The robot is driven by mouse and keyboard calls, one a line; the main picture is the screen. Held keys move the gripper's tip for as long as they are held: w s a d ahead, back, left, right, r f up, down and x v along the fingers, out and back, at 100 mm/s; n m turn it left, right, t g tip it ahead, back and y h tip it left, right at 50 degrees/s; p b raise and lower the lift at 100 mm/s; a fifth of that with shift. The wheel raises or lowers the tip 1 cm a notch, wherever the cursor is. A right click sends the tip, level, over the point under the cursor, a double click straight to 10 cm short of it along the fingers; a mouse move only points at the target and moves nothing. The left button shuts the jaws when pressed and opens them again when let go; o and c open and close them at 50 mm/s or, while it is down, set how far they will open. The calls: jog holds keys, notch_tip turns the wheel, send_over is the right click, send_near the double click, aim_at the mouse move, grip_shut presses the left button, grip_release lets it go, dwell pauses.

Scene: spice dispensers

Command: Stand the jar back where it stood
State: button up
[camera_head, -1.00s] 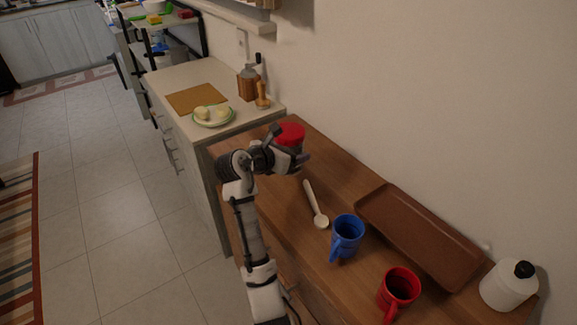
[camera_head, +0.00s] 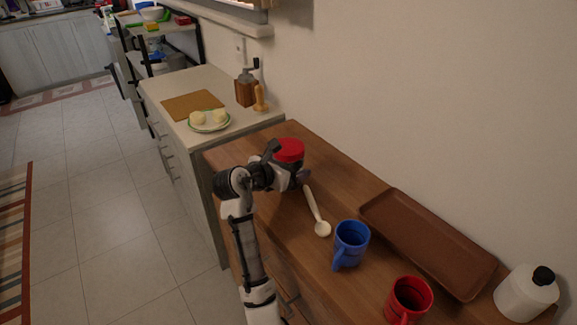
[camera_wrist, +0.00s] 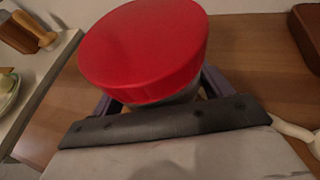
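The jar has a red lid (camera_head: 289,150) and is at the left end of the wooden counter in the head view. My gripper (camera_head: 290,178) is around the jar's body below the lid. In the wrist view the red lid (camera_wrist: 145,45) fills the upper middle, and the grey body (camera_wrist: 178,95) shows a little beneath it, between the two fingers. The jar looks upright or nearly so. Its base is hidden by my gripper, so I cannot tell whether it touches the counter.
The wooden counter (camera_head: 330,175) is clear behind the jar. A cream spoon (camera_head: 317,212) lies close to its right. Further right are a blue mug (camera_head: 350,244), a red mug (camera_head: 409,300), a brown tray (camera_head: 430,240) and a white bottle (camera_head: 525,295).

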jog(key=shift+o, duration=1.4)
